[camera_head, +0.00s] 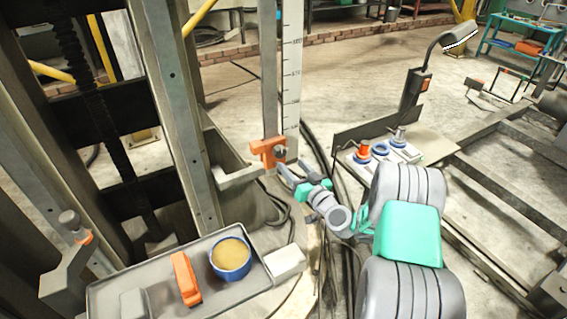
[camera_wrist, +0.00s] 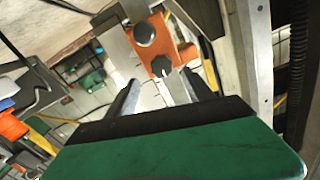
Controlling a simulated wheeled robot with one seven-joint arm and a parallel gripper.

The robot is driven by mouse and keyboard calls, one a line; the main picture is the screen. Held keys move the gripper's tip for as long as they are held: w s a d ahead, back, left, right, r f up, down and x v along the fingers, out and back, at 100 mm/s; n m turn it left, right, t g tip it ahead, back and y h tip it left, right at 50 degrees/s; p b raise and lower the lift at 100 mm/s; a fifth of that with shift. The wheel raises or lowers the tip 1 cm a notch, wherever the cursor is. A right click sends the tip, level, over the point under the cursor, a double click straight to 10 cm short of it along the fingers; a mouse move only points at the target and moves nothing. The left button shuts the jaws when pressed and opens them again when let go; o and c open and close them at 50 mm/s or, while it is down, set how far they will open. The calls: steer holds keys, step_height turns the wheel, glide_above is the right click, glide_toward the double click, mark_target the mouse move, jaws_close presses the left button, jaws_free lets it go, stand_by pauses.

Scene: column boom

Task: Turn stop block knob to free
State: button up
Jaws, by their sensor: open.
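The orange stop block (camera_head: 262,148) sits on the upright grey rail beside the white scale strip. A dark round knob (camera_head: 280,152) shows on its front. In the wrist view the orange block (camera_wrist: 181,50) lies just beyond my fingers, with a dark round knob (camera_wrist: 144,34) and a second dark round part (camera_wrist: 161,66) below it. My gripper (camera_head: 289,173) is just in front of and slightly below the block. In the wrist view my gripper (camera_wrist: 165,92) is open, its dark fingers apart with the lower round part between and beyond them. Contact cannot be told.
A grey tray (camera_head: 157,267) with a blue cup (camera_head: 230,260) and an orange item (camera_head: 185,278) stands at the lower left. A bracket with a grey knob (camera_head: 70,220) is at the far left. The white scale strip (camera_head: 291,75) rises behind the block. A control panel (camera_head: 415,146) is at right.

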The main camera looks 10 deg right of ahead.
mark_target(281, 154)
steer(key=x, duration=0.6)
steer(key=shift+w+a+r, duration=0.1)
steer(key=shift+w+a, duration=0.05)
steer(key=shift+w, duration=0.1)
steer(key=shift+c, duration=0.3)
jaws_close()
